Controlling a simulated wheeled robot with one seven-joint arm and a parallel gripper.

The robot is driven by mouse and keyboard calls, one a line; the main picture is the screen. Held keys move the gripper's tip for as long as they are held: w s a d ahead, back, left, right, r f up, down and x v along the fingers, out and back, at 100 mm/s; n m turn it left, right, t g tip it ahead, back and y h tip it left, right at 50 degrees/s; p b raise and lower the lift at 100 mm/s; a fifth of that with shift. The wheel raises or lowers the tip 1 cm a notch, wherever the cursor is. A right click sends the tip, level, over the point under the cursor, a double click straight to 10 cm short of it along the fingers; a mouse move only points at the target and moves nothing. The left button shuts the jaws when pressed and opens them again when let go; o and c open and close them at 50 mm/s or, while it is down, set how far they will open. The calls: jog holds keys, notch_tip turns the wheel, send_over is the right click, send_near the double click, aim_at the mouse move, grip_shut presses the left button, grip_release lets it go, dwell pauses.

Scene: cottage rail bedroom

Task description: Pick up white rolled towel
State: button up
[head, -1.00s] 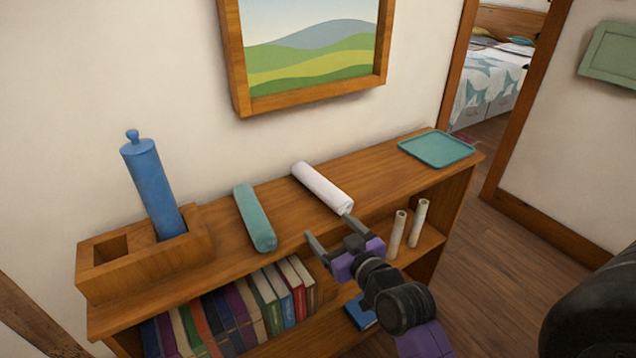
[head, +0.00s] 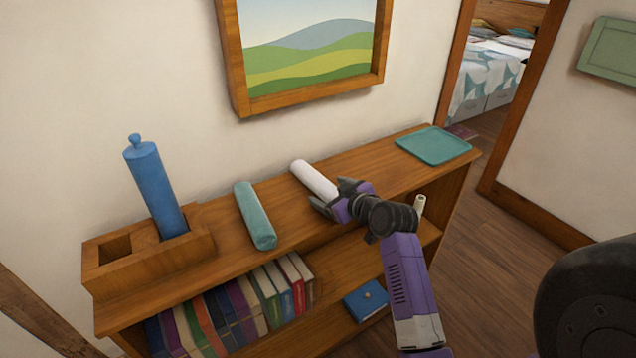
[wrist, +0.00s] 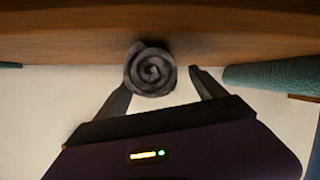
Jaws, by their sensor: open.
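The white rolled towel (head: 314,180) lies on the shelf top, its far end clear and its near end partly hidden by my gripper in the head view. My gripper (head: 335,195) is open at the towel's near end. In the wrist view, the towel's spiral end (wrist: 151,71) shows between the two fingers of my gripper (wrist: 158,85), closer to the left finger. I cannot tell whether a finger touches it.
A teal rolled towel (head: 255,215) lies left of the white one. A wooden holder (head: 100,268) with a blue cylinder (head: 156,185) stands at the left end. A teal tray (head: 433,146) lies at the right end.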

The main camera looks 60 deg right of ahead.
jog(key=shift+x, duration=1.35)
jog(key=shift+c, duration=0.2)
jog(key=c, duration=1.5)
jog(key=shift+r, duration=0.1)
